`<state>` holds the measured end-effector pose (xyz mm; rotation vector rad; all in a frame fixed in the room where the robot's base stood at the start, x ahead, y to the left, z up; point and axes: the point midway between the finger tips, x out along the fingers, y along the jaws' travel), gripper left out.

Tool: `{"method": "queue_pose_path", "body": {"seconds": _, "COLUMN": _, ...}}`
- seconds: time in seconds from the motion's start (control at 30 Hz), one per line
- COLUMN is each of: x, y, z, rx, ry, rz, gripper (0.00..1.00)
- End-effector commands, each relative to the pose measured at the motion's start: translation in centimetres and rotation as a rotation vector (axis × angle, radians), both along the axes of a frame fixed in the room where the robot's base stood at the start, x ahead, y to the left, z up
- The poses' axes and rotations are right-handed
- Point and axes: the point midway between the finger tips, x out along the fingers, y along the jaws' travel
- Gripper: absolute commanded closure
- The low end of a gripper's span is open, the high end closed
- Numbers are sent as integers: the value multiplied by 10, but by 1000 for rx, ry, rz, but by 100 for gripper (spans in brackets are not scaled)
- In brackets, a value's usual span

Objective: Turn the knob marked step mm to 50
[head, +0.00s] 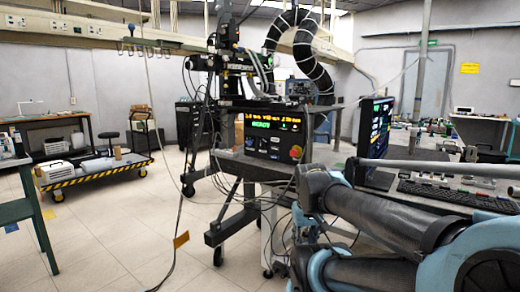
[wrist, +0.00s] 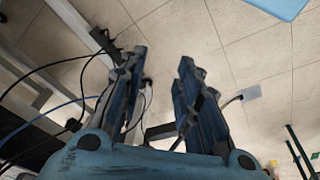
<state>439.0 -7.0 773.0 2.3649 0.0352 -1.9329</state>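A black control box (head: 275,135) with a lit orange and green display faces me near the middle of the head view. Its small knobs are too small to tell apart, and I cannot read a step mm label or setting. A red round button (head: 296,151) is at the panel's lower right. My gripper (wrist: 162,57) shows in the wrist view with its two fingers apart and nothing between them. Tiled floor is beyond it, and the panel does not show in the wrist view. In the head view I cannot make out the gripper's fingers.
A monitor (head: 374,130) and a keyboard (head: 457,196) are on the right, close to my arm. Cables (wrist: 45,95) hang at the left of the wrist view. A striped cart (head: 92,168) stands at the left. The floor (head: 115,225) at the front left is mostly clear.

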Motion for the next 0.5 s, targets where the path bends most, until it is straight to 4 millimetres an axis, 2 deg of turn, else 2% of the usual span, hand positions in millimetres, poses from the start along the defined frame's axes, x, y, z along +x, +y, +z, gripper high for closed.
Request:
{"method": "queue_pose_path", "body": {"seconds": 0.27, "x": 60, "y": -22, "z": 42, "rx": -212, "ry": -1, "rz": 235, "gripper": 69}}
{"method": "queue_pose_path", "body": {"seconds": 0.5, "x": 123, "y": -36, "z": 77, "rx": -413, "ry": 14, "rz": 450, "gripper": 69}}
